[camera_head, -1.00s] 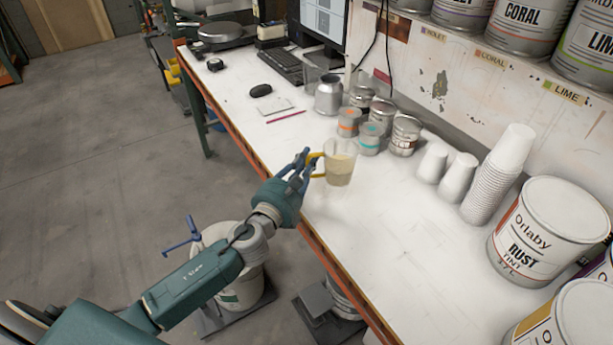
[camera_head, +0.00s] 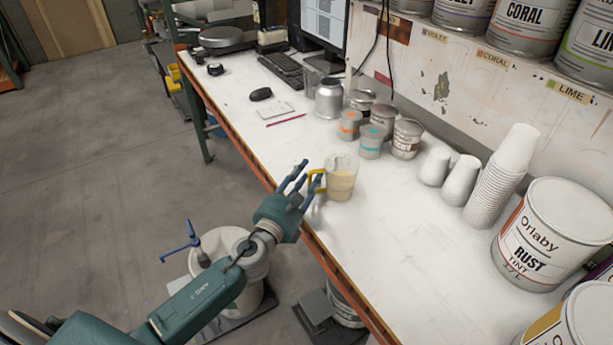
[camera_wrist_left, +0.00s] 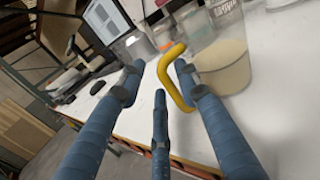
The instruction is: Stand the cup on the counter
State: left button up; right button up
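The cup (camera_head: 341,184) is a clear beaker with pale cream liquid and a yellow handle (camera_head: 313,187). It stands upright on the white counter (camera_head: 375,230), near the front edge. In the left wrist view the cup (camera_wrist_left: 224,68) is at the upper right, with its handle (camera_wrist_left: 165,72) turned toward my fingers. My left gripper (camera_head: 305,180) is open, its blue fingers spread beside the handle. In the wrist view the left gripper (camera_wrist_left: 158,88) shows gaps between the fingers and the handle. Exact contact is hard to tell. My right gripper is out of view.
Small paint cans (camera_head: 370,141) stand behind the cup. Upturned white cups (camera_head: 459,180) and a tall cup stack (camera_head: 500,175) are to the right, beside a large RUST can (camera_head: 551,235). The counter right of the cup, toward the front, is clear.

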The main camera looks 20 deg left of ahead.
pick_arm(q)
jog(key=shift+s, duration=0.2)
jog(key=s+b, duration=0.2)
jog(key=s, duration=0.9)
jog(key=s+a+f+n+g+y, duration=0.1)
jog(key=s+a+f+n+g, duration=0.3)
jog(key=f, duration=0.8)
jog(key=s+a+f+n+g+y, duration=0.1)
jog(key=s+f+n+g, duration=0.15)
jog(key=f+n, duration=0.75)
jog(key=s+a+f+n+g, duration=0.2)
jog(key=s+a+f, duration=0.15)
jog(key=f, duration=1.15)
jog(key=s+d+f+n+g, duration=0.3)
jog(key=s+f+n+g, duration=0.2)
jog(key=s+f+n, duration=0.95)
jog(key=s+d+f+n+g, duration=0.1)
jog(key=s+f, duration=0.3)
jog(key=s, duration=0.6)
jog(key=s+d+f+n+g, duration=0.2)
jog(key=s+d+f+n, duration=0.1)
jog(key=s, duration=0.7)
jog(key=shift+s+d+f+h, duration=0.4)
jog(key=shift+f, duration=0.15)
